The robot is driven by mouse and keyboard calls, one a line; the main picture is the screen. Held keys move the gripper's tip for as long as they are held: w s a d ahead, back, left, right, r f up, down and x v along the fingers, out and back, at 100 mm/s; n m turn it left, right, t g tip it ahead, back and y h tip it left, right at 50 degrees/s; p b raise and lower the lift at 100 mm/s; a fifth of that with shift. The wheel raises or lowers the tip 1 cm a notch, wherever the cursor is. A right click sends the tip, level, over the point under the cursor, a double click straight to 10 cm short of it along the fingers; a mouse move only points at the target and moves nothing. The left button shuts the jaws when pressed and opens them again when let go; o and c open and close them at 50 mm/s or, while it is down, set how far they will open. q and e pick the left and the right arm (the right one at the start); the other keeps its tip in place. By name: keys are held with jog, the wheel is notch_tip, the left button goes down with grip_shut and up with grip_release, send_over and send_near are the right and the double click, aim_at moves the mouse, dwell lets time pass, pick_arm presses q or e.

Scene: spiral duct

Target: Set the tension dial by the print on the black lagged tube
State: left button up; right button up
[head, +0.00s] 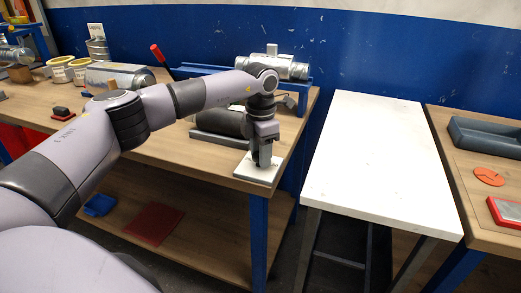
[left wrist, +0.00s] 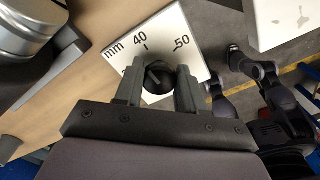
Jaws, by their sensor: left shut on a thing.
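The tension dial is a white plate (head: 258,170) at the front right corner of the wooden bench. In the left wrist view its plate (left wrist: 177,27) shows "mm", "40" and "50" with tick marks. My left gripper (head: 264,163) points down at the dial, its fingers shut on the black knob (left wrist: 157,80), which is partly hidden between them. I cannot tell where the knob's pointer stands against the marks. The black lagged tube (head: 220,119) lies on a grey support behind the gripper, partly covered by my arm. No print on it is readable here.
A silver duct (head: 285,66) rests on a blue stand at the back. A red-handled lever (head: 157,54) and yellow-rimmed rings stand farther left. A bare white table (head: 378,160) is to the right. My right arm (left wrist: 270,75) shows small in the left wrist view.

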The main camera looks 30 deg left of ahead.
pick_arm(q)
jog(key=shift+w+r+m, duration=0.1)
jog(key=shift+r+m, duration=0.05)
jog(key=shift+m, duration=0.25)
jog(key=o, duration=1)
jog(key=shift+o, duration=0.2)
notch_tip(320, 180, up, 7)
jog(key=shift+r+b, duration=0.1)
jog(key=shift+b, duration=0.2)
